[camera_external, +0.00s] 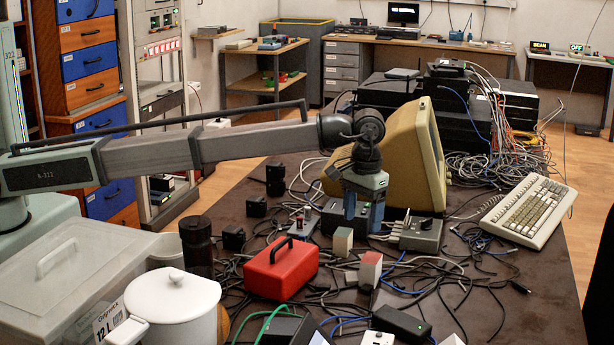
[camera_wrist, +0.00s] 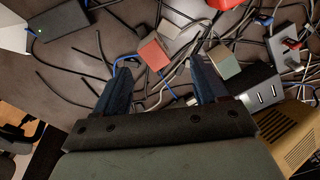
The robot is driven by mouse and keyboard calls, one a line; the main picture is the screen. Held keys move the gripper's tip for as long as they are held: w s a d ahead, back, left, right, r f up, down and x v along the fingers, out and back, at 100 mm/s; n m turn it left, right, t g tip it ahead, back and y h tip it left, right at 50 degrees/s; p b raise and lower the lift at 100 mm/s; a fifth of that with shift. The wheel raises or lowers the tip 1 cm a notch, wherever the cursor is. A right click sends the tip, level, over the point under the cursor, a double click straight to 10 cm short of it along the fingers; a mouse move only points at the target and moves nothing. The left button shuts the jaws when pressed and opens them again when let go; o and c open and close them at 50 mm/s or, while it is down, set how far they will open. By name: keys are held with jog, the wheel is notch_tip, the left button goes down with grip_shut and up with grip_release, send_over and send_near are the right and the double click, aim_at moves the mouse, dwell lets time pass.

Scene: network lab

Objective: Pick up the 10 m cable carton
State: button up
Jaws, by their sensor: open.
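Two small cartons stand among the cables on the dark table, and no length marking is readable on either. One has a red face and a pale side (camera_external: 370,270); the other carton is grey-white (camera_external: 342,243). In the wrist view the red carton (camera_wrist: 153,52) lies ahead, between the lines of my fingers, and the carton with a grey-green top (camera_wrist: 223,62) is just right of the right finger. My gripper (camera_external: 363,218) points down, open and empty, above and behind the cartons. Its two blue fingers (camera_wrist: 160,78) are apart in the wrist view, with neither carton between them.
A red case with a black handle (camera_external: 281,268) stands left of the cartons. A grey switch box (camera_external: 415,234) and a beige monitor (camera_external: 413,150) are close behind. A keyboard (camera_external: 524,210) lies right. A white pot (camera_external: 173,305) is front left. Loose cables cover much of the table.

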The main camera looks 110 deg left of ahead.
aim_at(372, 258)
jog(key=f+n, duration=0.1)
jog(key=f, duration=0.3)
jog(key=w+a+f+n, duration=0.1)
jog(key=f+n, duration=0.1)
jog(key=f, duration=0.3)
jog(key=w+f+n, duration=0.1)
jog(key=f+n, duration=0.1)
jog(key=f, duration=0.2)
jog(key=shift+w+a+f, duration=0.15)
jog(key=shift+a+f, duration=0.1)
jog(key=shift+f, duration=0.05)
jog(key=c, duration=1.1)
jog(key=shift+r, duration=0.15)
